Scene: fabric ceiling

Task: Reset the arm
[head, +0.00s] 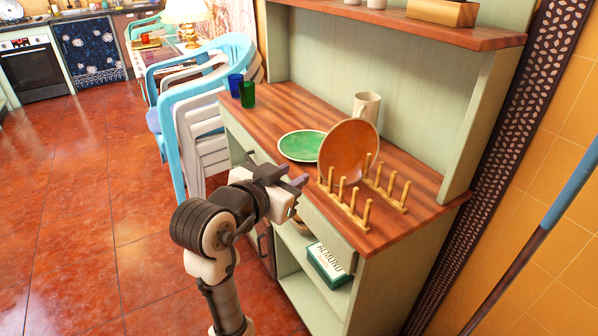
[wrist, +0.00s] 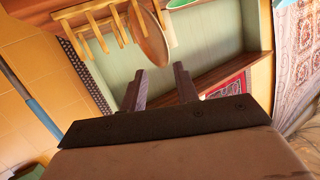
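My gripper (head: 293,186) is held in front of the green cabinet (head: 396,265), near the front edge of its wooden counter (head: 424,218). In the wrist view its two dark fingers (wrist: 161,87) stand apart with nothing between them. My arm is bent and reaches up from the bottom of the head view. Whether a finger touches the cabinet front cannot be told.
On the counter are a wooden dish rack (head: 353,211), a brown plate (head: 340,150) standing at it, a green plate (head: 301,146), a mug (head: 367,106) and two cups (head: 247,95). Stacked chairs (head: 205,125) stand behind left. Open tiled floor (head: 80,200) lies left.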

